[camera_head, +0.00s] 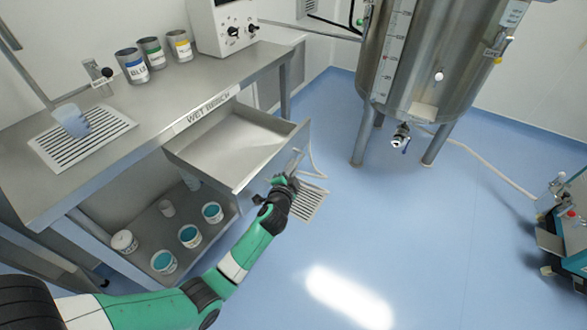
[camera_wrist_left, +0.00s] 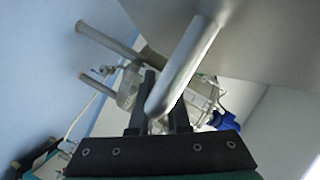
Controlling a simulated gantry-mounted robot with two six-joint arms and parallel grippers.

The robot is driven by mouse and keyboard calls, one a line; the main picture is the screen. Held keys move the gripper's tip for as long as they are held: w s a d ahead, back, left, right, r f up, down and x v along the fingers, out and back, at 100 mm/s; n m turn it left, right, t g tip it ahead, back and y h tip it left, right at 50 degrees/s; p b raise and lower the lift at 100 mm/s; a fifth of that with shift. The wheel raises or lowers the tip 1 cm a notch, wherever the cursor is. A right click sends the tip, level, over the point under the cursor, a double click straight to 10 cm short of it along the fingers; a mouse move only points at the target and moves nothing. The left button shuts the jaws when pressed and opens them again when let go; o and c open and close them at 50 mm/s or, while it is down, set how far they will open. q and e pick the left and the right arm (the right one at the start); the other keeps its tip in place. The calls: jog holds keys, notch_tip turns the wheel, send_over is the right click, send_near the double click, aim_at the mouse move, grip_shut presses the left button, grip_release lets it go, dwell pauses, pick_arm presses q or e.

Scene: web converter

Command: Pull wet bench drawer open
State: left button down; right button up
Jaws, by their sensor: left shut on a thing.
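The wet bench (camera_head: 150,112) stands at the left in the head view, its name label on the front edge. Its drawer (camera_head: 232,150) is pulled out below the bench top, and its inside looks empty. My left gripper (camera_head: 284,184) is at the drawer's front, by the handle. In the left wrist view the drawer handle (camera_wrist_left: 183,65), a rounded metal bar, lies between the dark fingers of my left gripper (camera_wrist_left: 160,115), which is shut on it. The drawer front (camera_wrist_left: 270,40) fills the upper right there. My right gripper is not in view.
Several blue-topped tubs (camera_head: 190,235) stand on the lower shelf. Labelled cans (camera_head: 133,68) and a tilted beaker (camera_head: 72,120) stand on the bench top. A steel tank (camera_head: 425,60) on legs stands at the back right.

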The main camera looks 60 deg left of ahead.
pick_arm(q)
jog(key=shift+s+a+r, duration=0.1)
jog(key=shift+a, duration=0.1)
jog(key=c, duration=0.9)
grip_release()
jog(key=shift+d, duration=0.15)
jog(key=shift+s+d+r+p, duration=0.15)
jog(key=shift+s+d+p, duration=0.1)
jog(key=shift+p, duration=0.1)
jog(key=p+v, duration=0.3)
jog(key=v, duration=0.7)
jog(key=shift+s+d, duration=0.25)
jog(key=shift+s, duration=0.05)
jog(key=shift+p, duration=0.3)
